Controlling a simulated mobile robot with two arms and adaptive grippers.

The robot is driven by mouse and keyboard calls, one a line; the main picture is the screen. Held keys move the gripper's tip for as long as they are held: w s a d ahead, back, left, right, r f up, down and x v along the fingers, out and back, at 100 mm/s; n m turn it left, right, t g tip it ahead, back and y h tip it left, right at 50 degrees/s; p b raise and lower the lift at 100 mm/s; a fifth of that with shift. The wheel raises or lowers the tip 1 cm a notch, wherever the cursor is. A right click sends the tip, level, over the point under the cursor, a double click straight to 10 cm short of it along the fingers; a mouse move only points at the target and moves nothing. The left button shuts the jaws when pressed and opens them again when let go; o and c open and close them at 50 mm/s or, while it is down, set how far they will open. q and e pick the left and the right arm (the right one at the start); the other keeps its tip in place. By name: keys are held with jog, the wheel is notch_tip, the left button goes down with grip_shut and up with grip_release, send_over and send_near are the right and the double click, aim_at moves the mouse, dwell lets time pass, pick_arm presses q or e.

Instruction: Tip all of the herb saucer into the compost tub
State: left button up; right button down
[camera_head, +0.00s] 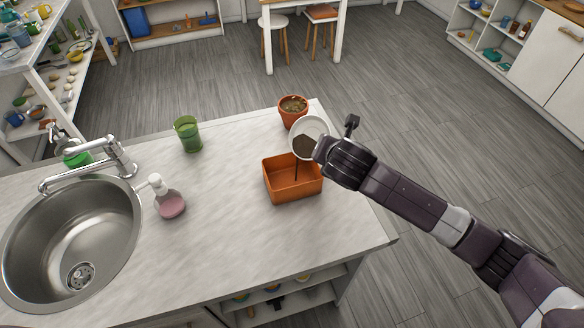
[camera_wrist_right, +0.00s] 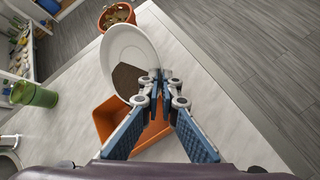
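The white saucer (camera_head: 303,127) is tilted steeply above the orange compost tub (camera_head: 292,190). Dark herb material (camera_head: 304,146) lies on the saucer, and a thin dark stream runs from its lower edge down into the tub. My right gripper (camera_head: 322,150) is at the saucer's right side. In the right wrist view my right gripper (camera_wrist_right: 160,88) has its fingertips together at the edge of the saucer (camera_wrist_right: 122,48), by the dark patch. The tub (camera_wrist_right: 110,118) shows below the fingers, partly hidden by them. My left gripper is not in view.
A terracotta pot (camera_head: 293,110) with soil stands just behind the tub. A green cup (camera_head: 188,134), a soap bottle (camera_head: 170,202) and a sink with a tap (camera_head: 85,165) are to the left. The counter between soap and tub is clear.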

jog(key=shift+w+a, duration=0.15)
jog(key=shift+r, duration=0.1)
jog(key=shift+s+r+t, duration=0.1)
jog(key=shift+s+t, duration=0.2)
jog(key=shift+s, duration=0.05)
jog(key=shift+w+a+h, duration=0.1)
jog(key=shift+w+h, duration=0.1)
jog(key=shift+h, duration=0.1)
jog(key=shift+s+a+r+n+t, duration=0.1)
jog(key=shift+s+a+n+t, duration=0.05)
jog(key=shift+n+t, duration=0.2)
